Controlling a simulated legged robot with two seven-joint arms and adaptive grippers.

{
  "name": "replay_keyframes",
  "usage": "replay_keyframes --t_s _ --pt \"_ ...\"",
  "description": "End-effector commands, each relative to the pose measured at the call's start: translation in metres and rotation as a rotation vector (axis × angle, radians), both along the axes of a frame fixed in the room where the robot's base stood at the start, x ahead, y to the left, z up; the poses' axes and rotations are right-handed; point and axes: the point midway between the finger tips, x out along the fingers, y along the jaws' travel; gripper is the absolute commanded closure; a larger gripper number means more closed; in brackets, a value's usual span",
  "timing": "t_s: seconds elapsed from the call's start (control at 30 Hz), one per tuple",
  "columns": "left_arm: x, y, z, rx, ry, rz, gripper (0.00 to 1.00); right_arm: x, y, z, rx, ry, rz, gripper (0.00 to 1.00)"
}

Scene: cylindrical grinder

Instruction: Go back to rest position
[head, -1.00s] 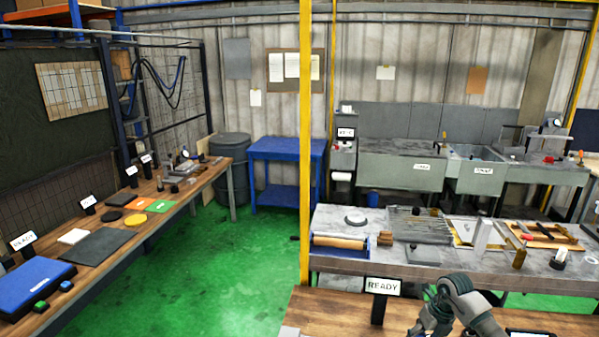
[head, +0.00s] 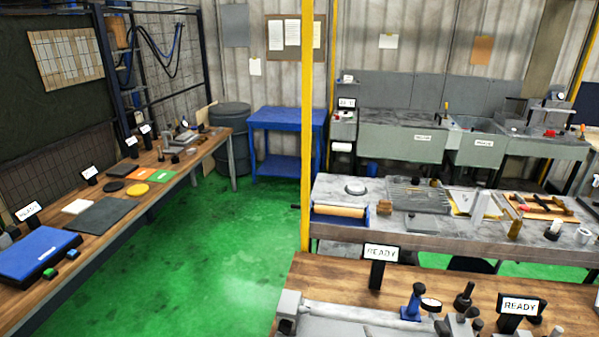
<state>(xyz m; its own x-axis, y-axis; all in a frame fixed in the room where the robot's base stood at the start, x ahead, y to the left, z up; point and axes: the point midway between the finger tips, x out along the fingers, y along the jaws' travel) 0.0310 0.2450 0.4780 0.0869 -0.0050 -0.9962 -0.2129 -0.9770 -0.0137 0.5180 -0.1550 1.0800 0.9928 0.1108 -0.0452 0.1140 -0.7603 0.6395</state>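Neither of my grippers is in the head view, and no part of my arms shows. The task names no object. Closest to me is a wooden bench (head: 345,280) at the bottom right, with a grey metal machine (head: 350,322) on it, cut off by the lower edge. A READY sign (head: 381,253) stands at the back of this bench, and a second READY sign (head: 519,306) stands further right. A blue stand with a round dial (head: 411,303) is between them.
A grey bench (head: 345,238) with a roller and trays stands behind. A yellow post (head: 306,130) rises beside it. A long wooden bench (head: 100,258) with a blue case (head: 35,253) runs along the left. The green floor (head: 190,255) between is clear.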

Motion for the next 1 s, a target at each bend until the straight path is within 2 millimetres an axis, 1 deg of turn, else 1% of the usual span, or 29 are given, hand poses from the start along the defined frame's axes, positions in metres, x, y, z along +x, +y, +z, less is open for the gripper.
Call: replay_keyframes --t_s 0.03,0.07,0.1,0.17,0.2,0.27,0.3,0.37,0.4,0.5,0.7,0.73,0.8,0.87,0.97,1.0 --pt "0.000 0.000 0.000 0.000 -0.001 0.000 0.60 -0.024 -0.016 -0.031 0.077 0.143 -0.078 0.30" --pt "0.001 0.000 0.000 0.000 -0.001 0.000 0.60 -0.039 -0.025 -0.049 0.115 0.229 -0.122 0.30" --pt "0.001 0.000 0.000 0.000 -0.001 0.000 0.60 -0.059 -0.034 -0.070 0.160 0.337 -0.172 0.30" --pt "0.001 0.000 0.000 0.000 -0.002 0.000 0.60 -0.089 -0.044 -0.097 0.211 0.480 -0.231 0.30" --pt "0.001 0.000 0.000 0.000 -0.002 0.000 0.60 -0.108 -0.048 -0.111 0.239 0.562 -0.262 0.30" --pt "0.001 0.000 0.000 -0.001 -0.003 0.000 0.60 -0.135 -0.053 -0.127 0.270 0.669 -0.297 0.30" --pt "0.001 0.000 0.000 -0.001 -0.003 0.000 0.60 -0.151 -0.054 -0.136 0.287 0.733 -0.318 0.30" --pt "0.001 0.000 0.000 -0.001 -0.003 0.000 0.60 -0.174 -0.056 -0.147 0.309 0.818 -0.341 0.30" --pt "0.001 0.000 0.000 -0.001 -0.003 0.000 0.60 -0.189 -0.057 -0.153 0.323 0.873 -0.355 0.30" --pt "0.002 0.000 0.000 -0.001 -0.003 0.000 0.60 -0.224 -0.057 -0.164 0.350 0.994 -0.383 0.30" --pt "0.002 0.000 0.000 -0.001 -0.003 0.000 0.60 -0.289 -0.056 -0.176 0.391 1.210 -0.421 0.30" --pt "0.002 0.000 0.000 -0.001 -0.003 0.000 0.60 -0.297 -0.055 -0.178 0.393 1.239 -0.425 0.30" --pt "0.003 0.000 -0.002 -0.001 -0.004 0.000 0.60 -0.287 -0.054 -0.204 0.386 1.240 -0.426 0.30" --pt "0.002 0.000 -0.003 -0.001 -0.004 0.000 0.60 -0.283 -0.054 -0.223 0.385 1.244 -0.427 0.30" --pt "0.002 0.000 -0.004 -0.001 -0.003 0.000 0.60 -0.279 -0.053 -0.255 0.380 1.256 -0.429 0.30" --pt "0.002 0.000 -0.005 -0.001 -0.003 0.000 0.60 -0.278 -0.053 -0.269 0.379 1.261 -0.429 0.30"
